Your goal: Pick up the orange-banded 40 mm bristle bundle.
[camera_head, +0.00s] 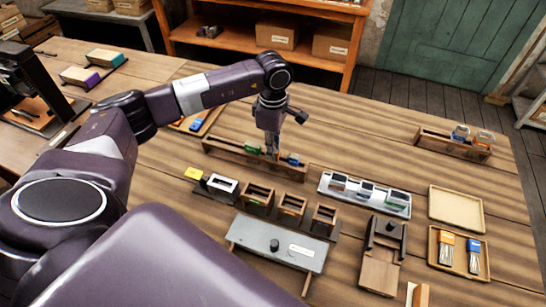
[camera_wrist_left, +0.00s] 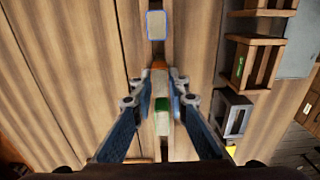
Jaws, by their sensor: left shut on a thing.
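My left gripper (camera_head: 272,151) is down at the long wooden rack (camera_head: 225,155) in mid-table, in the head view. In the left wrist view the same gripper (camera_wrist_left: 160,73) has its fingers shut on an orange-banded bundle (camera_wrist_left: 159,64), of which only a small part shows. In the head view the fingers hide that bundle. A green-banded bundle (camera_head: 252,150) and a blue-banded bundle (camera_head: 293,160) stand in the rack on either side of the fingers. Another orange-banded bundle (camera_head: 446,246) lies in the wooden tray (camera_head: 432,254) at right. My right gripper is in neither view.
Small wooden boxes (camera_head: 292,207) stand in a row in front of the rack. A metal tray (camera_head: 326,190) with several blocks is to its right. A grey plate (camera_head: 255,250) is nearer. Another rack (camera_head: 432,142) stands at back right. The table behind the middle rack is mostly clear.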

